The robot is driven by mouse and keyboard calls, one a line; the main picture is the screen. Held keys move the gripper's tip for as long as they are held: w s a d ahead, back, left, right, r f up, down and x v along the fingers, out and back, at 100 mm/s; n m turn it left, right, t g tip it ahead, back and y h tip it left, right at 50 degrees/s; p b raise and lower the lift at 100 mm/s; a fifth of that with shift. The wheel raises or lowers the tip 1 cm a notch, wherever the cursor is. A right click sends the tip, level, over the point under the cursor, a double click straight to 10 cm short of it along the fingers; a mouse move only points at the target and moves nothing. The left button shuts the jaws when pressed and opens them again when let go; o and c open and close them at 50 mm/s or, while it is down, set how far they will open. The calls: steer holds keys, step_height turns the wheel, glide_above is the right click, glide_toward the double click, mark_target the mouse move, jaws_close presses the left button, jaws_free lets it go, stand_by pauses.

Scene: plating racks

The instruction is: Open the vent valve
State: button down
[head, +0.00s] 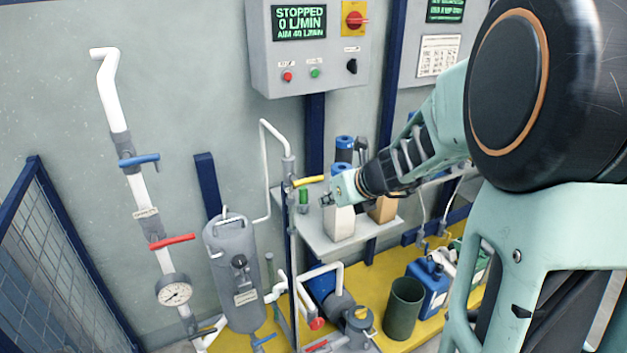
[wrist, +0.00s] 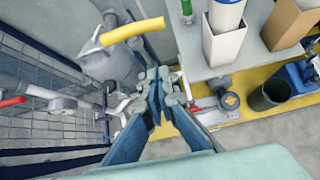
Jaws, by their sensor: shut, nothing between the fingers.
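A valve with a yellow lever handle (head: 308,181) sits on the thin upright pipe beside the grey tank (head: 233,270). The lever points right, across the pipe. In the wrist view the yellow handle (wrist: 132,34) lies up and left of my gripper (wrist: 163,76), apart from it. My gripper is shut and empty. In the head view my gripper (head: 329,199) is just right of and slightly below the lever's end, in front of the shelf. No label naming the vent valve is legible.
Valves with a blue handle (head: 139,160) and a red handle (head: 172,241) are on the left white pipe above a gauge (head: 174,293). A shelf (head: 325,243) with containers stands right of the lever. A control box (head: 308,45) reads STOPPED, 0 L/MIN.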

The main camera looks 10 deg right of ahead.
mark_target(309, 181)
steer(key=w, duration=0.1)
steer(key=w+r+p, duration=0.1)
steer(key=w+a+p, duration=0.1)
steer(key=shift+w+r, duration=0.3)
steer(key=shift+r, duration=0.05)
